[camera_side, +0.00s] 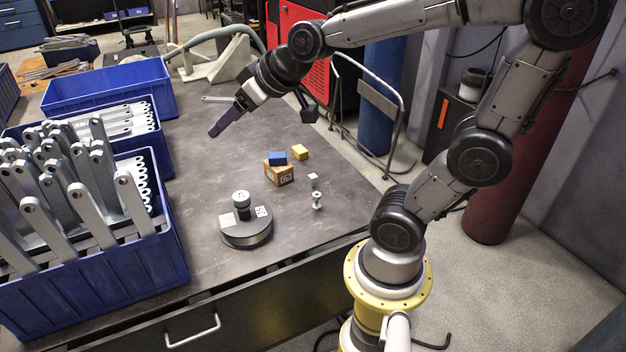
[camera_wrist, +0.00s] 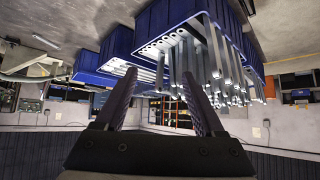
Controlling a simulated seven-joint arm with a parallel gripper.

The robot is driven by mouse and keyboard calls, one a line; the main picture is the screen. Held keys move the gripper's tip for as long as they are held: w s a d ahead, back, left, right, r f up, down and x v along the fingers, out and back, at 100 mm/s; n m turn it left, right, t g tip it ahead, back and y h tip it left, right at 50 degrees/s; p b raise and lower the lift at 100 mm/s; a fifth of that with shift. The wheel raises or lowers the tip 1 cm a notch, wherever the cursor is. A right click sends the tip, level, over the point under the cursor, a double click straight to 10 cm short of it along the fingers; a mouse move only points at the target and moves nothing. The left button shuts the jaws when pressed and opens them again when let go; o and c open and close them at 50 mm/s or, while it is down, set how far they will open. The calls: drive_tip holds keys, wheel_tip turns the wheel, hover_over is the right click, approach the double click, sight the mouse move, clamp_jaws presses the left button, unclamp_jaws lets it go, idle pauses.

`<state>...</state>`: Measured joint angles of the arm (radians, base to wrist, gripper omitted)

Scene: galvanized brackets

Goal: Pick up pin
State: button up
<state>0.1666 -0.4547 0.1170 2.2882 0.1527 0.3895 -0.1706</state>
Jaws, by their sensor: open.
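A small silver spool-shaped piece (camera_side: 316,200), likely the pin, stands on the dark table right of the round black base. My gripper (camera_side: 216,129) is raised over the back-left part of the table, far from that piece and beyond the blocks. Its two dark fingers are apart in the wrist view (camera_wrist: 155,78), with nothing held between them. The wrist view is upside down and faces the bracket crates; the spool-shaped piece is not seen there.
A round black base (camera_side: 246,233) carries a short silver cylinder (camera_side: 241,199). A small pale cube (camera_side: 313,180), a cardboard box (camera_side: 278,174) with a blue block (camera_side: 277,157) on top, and a yellow block (camera_side: 299,152) are nearby. Blue crates (camera_side: 100,285) with upright metal brackets fill the left.

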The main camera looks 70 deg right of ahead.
drive_tip(key=w+d+f+m+h, duration=0.2)
drive_tip(key=w+d+f, duration=0.2)
drive_tip(key=w+d, duration=0.3)
drive_tip(key=m+g+h, duration=0.1)
drive_tip(key=m+g, duration=0.6)
drive_tip(key=m, duration=0.1)
hover_over(314, 177)
drive_tip(key=s+a, duration=0.2)
wheel_tip(314, 177, down, 29)
drive_tip(key=shift+w+x, duration=0.2)
drive_tip(key=shift+x, duration=1.6)
drive_tip(key=shift+w+x, duration=0.2)
drive_tip(key=shift+x, duration=1.6)
drive_tip(key=shift+a+r, duration=0.1)
drive_tip(key=shift+a, duration=0.05)
clamp_jaws()
